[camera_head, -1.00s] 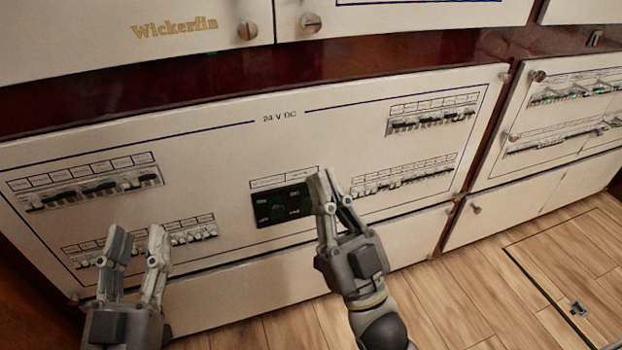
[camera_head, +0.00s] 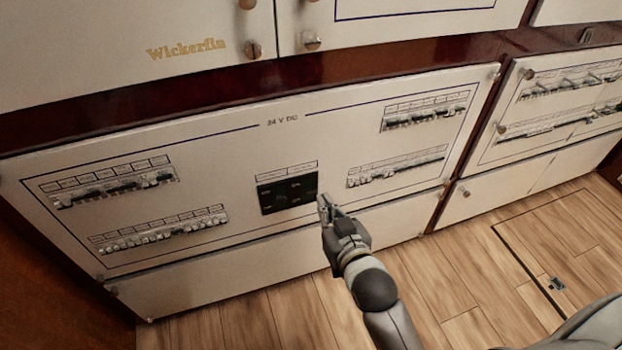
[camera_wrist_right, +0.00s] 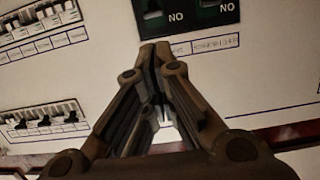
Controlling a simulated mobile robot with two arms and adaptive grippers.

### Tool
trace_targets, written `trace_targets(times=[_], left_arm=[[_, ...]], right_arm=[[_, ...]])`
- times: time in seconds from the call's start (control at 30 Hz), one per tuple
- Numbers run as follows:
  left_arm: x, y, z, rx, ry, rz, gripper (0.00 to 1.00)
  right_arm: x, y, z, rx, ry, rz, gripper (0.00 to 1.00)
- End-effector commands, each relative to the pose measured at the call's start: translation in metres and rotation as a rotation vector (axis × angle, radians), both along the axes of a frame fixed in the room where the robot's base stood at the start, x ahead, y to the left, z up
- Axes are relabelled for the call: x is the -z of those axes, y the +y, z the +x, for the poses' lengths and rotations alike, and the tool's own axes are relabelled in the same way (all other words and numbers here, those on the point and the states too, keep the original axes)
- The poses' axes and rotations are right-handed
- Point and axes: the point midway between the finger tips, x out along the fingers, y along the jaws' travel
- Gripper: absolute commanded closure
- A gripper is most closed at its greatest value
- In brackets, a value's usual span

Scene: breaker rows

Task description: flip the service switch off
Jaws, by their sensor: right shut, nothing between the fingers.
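A dark switch plate (camera_head: 287,193) sits low in the middle of the cream panel headed 24 V DC. In the right wrist view the dark plate (camera_wrist_right: 183,22) is at the top edge, with two toggles partly cut off and white lettering. Its label strips are too small to read, so I cannot tell which toggle is the service switch. My right gripper (camera_head: 325,204) is shut and empty, just right of and below the plate. In the right wrist view its fingertips (camera_wrist_right: 160,48) meet just below the plate's edge; contact is unclear. My left gripper is out of view.
Breaker rows flank the plate: upper left (camera_head: 114,187), lower left (camera_head: 160,231), upper right (camera_head: 424,114) and lower right (camera_head: 396,170). Knobbed cupboard doors lie above. Wooden floor (camera_head: 470,280) is open below right.

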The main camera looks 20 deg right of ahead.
Motion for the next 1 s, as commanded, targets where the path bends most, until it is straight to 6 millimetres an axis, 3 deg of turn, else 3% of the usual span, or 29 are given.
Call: trace_targets(times=[0.47,0.93,1.0], left_arm=[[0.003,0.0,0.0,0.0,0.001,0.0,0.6],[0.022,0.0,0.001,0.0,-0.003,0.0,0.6],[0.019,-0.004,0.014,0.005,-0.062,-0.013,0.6]], right_arm=[[0.004,0.0,0.009,0.0,0.0,0.0,1.0],[0.019,0.003,0.079,0.0,-0.001,0.001,1.0],[0.021,0.003,0.086,0.0,-0.002,0.001,1.0]])
